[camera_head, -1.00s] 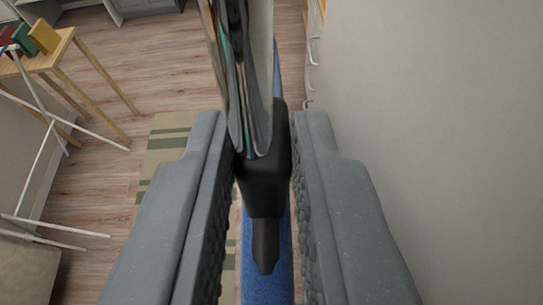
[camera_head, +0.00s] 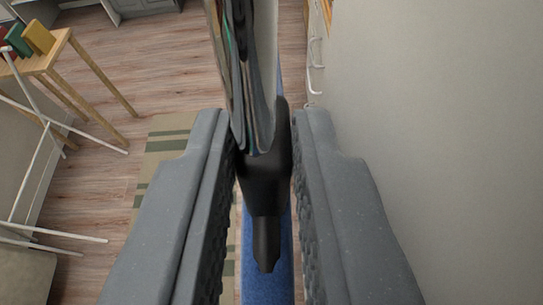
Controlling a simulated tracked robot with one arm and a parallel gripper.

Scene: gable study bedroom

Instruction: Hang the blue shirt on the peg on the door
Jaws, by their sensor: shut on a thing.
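My gripper (camera_head: 266,215) is shut, with its two grey jaws on either side of a black piece (camera_head: 266,180) that looks like the neck of a hanger. A shiny, mirror-like strip (camera_head: 252,90), seen edge-on, rises from it towards the top of the picture and looks like the hook. The blue shirt (camera_head: 267,285) shows as a narrow blue strip below and behind the black piece, between the jaws. Most of the shirt is hidden by the jaws. I see no peg, and cannot tell whether any surface here is the door.
A plain pale grey upright surface (camera_head: 440,130) fills the right side. A white drying rack (camera_head: 40,150) and a wooden table (camera_head: 62,62) with coloured books (camera_head: 38,38) are at left. A green striped rug (camera_head: 165,150) lies on the wooden floor (camera_head: 150,70).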

